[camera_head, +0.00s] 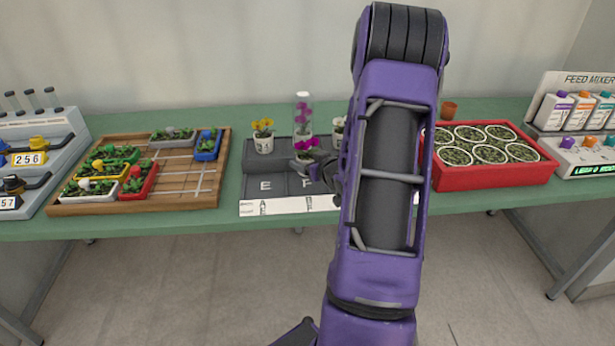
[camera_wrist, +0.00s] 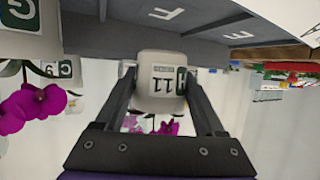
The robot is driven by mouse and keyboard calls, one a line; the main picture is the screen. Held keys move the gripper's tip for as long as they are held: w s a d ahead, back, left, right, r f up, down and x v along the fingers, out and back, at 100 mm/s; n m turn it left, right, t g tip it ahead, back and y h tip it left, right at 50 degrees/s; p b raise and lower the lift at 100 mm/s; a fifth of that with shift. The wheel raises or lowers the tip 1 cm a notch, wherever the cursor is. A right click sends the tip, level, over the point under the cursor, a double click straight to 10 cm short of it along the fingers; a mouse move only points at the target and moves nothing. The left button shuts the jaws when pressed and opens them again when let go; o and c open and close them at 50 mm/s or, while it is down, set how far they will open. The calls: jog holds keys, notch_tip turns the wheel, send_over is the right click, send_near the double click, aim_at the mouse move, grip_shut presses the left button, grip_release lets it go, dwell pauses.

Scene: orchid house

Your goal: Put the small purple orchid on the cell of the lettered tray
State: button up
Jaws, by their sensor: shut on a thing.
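The small purple orchid (camera_head: 306,144) is in my gripper (camera_head: 318,168), over the lettered tray near its F cell. In the wrist view, my gripper (camera_wrist: 160,88) is shut on the sides of its white pot (camera_wrist: 158,75), which bears a printed label. Purple petals (camera_wrist: 165,128) show below the pot in that upside-down view. The dark grey lettered tray (camera_head: 262,205) shows E and part of F; my arm hides its right part. The tray (camera_wrist: 110,35) also fills the top of the wrist view. I cannot tell whether the pot touches it.
A wooden board (camera_head: 200,196) with small planters is left. A red crate (camera_head: 500,178) of round pots is right.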

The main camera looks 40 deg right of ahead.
jog(key=shift+f+b, duration=0.3)
jog(key=shift+f, duration=1.65)
jog(key=shift+f, duration=0.15)
jog(key=o, duration=1.5)
jog(key=shift+s+r, duration=0.25)
jog(key=shift+r, duration=0.05)
jog(key=p+v, duration=0.1)
jog(key=v, duration=1)
jog(key=shift+s+a, duration=0.1)
jog(key=shift+s, duration=0.2)
